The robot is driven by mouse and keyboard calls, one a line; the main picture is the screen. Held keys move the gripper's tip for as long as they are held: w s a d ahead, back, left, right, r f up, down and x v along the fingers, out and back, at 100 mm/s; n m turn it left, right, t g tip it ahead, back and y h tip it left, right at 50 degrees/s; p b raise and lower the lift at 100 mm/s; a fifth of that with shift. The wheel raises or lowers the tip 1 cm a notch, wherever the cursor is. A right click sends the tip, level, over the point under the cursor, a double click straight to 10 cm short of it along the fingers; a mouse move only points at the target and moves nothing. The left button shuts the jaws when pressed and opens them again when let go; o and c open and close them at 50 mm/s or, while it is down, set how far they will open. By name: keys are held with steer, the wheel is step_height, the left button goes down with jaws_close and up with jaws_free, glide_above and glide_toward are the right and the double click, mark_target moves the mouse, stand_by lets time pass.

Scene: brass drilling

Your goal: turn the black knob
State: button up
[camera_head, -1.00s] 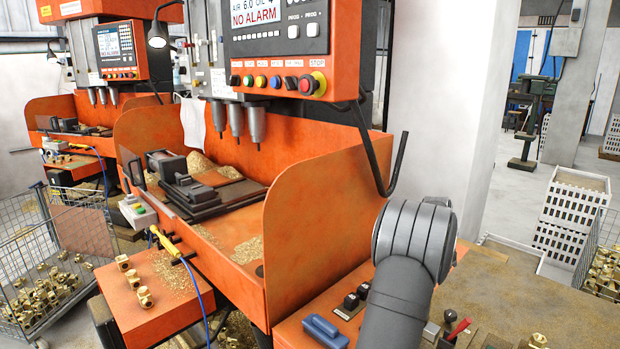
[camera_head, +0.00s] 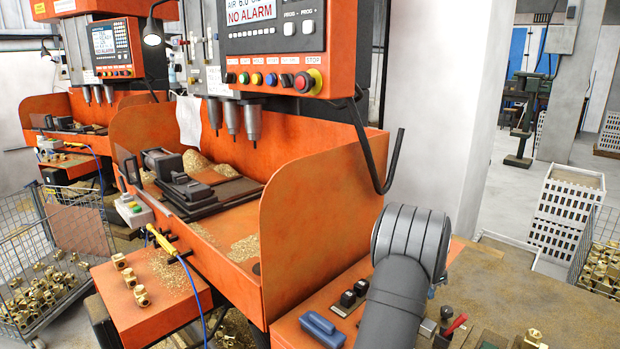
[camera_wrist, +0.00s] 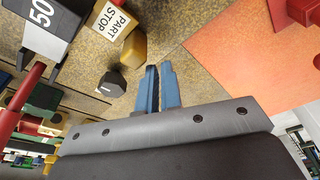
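In the wrist view a small black knob (camera_wrist: 110,82) with a pale mark on its face sits on a brownish, speckled surface. The blue fingers of my gripper (camera_wrist: 159,72) are just right of it, apart from it. They lie close together with only a sliver between them and nothing visible held. A black round knob (camera_head: 447,312) shows beside my arm in the head view; I cannot tell if it is the same one.
A yellow block labelled PART STOP (camera_wrist: 115,22) is near the knob, with a grey-black block marked 50 (camera_wrist: 45,18) and a red handle (camera_wrist: 25,85) to its left. The orange machine (camera_head: 310,200) stands left of my arm. A red-handled tool (camera_head: 456,325) lies on the bench.

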mark_target(449, 308)
steer(key=o, duration=0.7)
steer(key=shift+o, duration=1)
steer(key=shift+d+r, duration=0.15)
steer(key=shift+r, duration=0.15)
steer(key=s+d+r+y, duration=0.1)
steer(key=s+d+r, duration=0.15)
steer(key=r, duration=0.55)
steer(key=s+d+r+y, duration=0.1)
steer(key=s+r, duration=0.3)
steer(key=r, duration=0.4)
steer(key=shift+g, duration=0.3)
steer(key=f, duration=1.7)
steer(key=shift+w+d+f, duration=0.1)
steer(key=shift+w+f, duration=0.05)
steer(key=shift+w, duration=0.05)
steer(key=c, duration=1)
